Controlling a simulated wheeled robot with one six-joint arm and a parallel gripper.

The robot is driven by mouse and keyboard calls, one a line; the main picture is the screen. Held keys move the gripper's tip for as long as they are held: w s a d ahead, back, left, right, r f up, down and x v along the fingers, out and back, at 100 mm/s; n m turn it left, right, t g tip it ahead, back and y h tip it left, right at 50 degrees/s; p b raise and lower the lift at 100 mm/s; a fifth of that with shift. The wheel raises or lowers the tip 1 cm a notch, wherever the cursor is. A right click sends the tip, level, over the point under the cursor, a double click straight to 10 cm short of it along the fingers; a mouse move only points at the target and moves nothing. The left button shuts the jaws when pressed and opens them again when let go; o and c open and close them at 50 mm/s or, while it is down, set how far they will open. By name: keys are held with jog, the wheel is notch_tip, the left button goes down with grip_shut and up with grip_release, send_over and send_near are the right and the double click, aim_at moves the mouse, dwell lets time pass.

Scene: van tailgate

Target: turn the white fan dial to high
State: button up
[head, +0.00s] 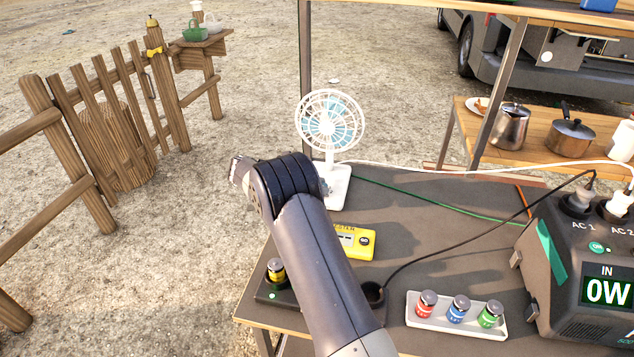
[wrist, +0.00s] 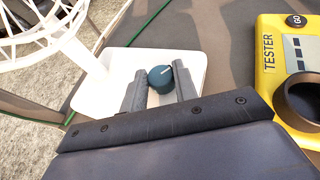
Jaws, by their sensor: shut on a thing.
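The white fan (head: 330,123) stands upright near the table's far left corner, with its base (head: 338,190) partly hidden behind my arm. In the wrist view the white fan base (wrist: 114,100) carries a round dark teal dial (wrist: 162,78) with a pale pointer mark near its top. My gripper (wrist: 161,87) is shut on the dial, one finger on each side. The head view does not show the dial or the fingers, as my arm covers that area. I cannot read any setting labels around the dial.
A yellow tester (head: 355,242) lies close to the right of the fan base. A tray (head: 456,329) of small coloured cells, a black cable (head: 450,233) and a power station (head: 590,250) are further right.

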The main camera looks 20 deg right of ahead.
jog(key=o, duration=1)
jog(key=v, duration=1)
jog(key=shift+w+a+r+p, duration=0.1)
jog(key=shift+a+r+p, duration=0.05)
jog(key=shift+a+p, duration=0.25)
jog(key=shift+d, duration=0.1)
jog(key=b+x, duration=0.1)
jog(key=x, duration=1)
jog(key=shift+b, duration=0.3)
